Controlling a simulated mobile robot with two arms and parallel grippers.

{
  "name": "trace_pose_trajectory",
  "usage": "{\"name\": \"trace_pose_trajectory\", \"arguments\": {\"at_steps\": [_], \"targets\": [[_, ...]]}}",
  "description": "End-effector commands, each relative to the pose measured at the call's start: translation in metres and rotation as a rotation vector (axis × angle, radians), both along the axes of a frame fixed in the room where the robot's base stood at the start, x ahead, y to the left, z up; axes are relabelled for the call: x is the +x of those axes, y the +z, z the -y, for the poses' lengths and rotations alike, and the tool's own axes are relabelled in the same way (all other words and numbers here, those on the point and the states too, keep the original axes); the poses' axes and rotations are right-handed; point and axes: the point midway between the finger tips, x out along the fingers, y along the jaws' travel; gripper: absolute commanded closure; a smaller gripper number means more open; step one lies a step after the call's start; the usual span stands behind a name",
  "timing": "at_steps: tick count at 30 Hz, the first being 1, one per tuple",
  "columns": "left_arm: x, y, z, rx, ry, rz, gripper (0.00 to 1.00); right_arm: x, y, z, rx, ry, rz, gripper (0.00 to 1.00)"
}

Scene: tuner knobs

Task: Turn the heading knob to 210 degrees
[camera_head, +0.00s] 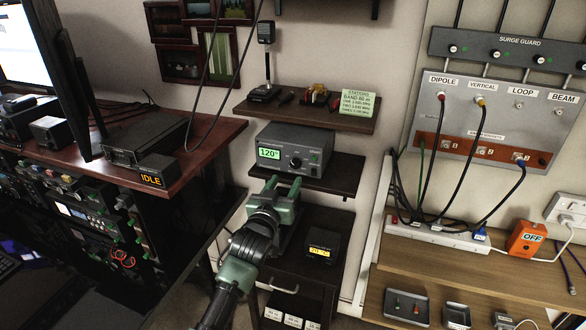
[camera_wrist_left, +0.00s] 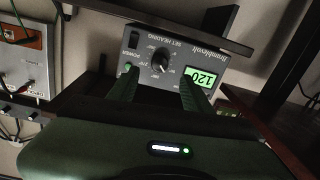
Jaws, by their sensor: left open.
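The heading control box (camera_head: 318,146) is a grey unit on a dark middle shelf. Its green display (camera_head: 269,153) reads 120°. The heading knob (camera_head: 296,163) is a dark round knob right of the display. In the left wrist view, where the box appears upside down, the knob (camera_wrist_left: 160,60) shows with a scale around it and "SET HEADING" lettering. My left gripper (camera_head: 285,181) is open, just in front of and below the box. In the left wrist view its fingers (camera_wrist_left: 158,82) point toward the knob, one to each side, apparently short of it. My right gripper is not in view.
The shelf above (camera_head: 305,113) overhangs the box and holds a microphone and a green note card (camera_head: 358,103). A lower dark box (camera_head: 323,246) has a yellow display. A wooden desk (camera_head: 205,130) stands left, a cable panel (camera_head: 497,110) right.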

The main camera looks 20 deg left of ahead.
Motion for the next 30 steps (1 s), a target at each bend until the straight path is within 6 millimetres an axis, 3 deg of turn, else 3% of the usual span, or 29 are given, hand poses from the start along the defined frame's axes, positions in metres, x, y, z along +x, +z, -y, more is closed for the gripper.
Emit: {"name": "trace_pose_trajectory", "arguments": {"at_steps": [15, 27, 28, 30], "targets": [[0.069, 0.002, -0.001, -0.001, 0.000, 0.005, 0.50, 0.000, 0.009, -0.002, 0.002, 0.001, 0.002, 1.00], [0.077, 0.001, -0.001, 0.000, -0.002, 0.004, 0.50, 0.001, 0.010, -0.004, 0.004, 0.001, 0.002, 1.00], [0.077, 0.001, -0.001, 0.000, -0.002, 0.004, 0.53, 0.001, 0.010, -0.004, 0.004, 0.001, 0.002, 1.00], [0.077, 0.001, -0.001, 0.000, -0.002, 0.004, 0.73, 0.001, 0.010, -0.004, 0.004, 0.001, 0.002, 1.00]]}}
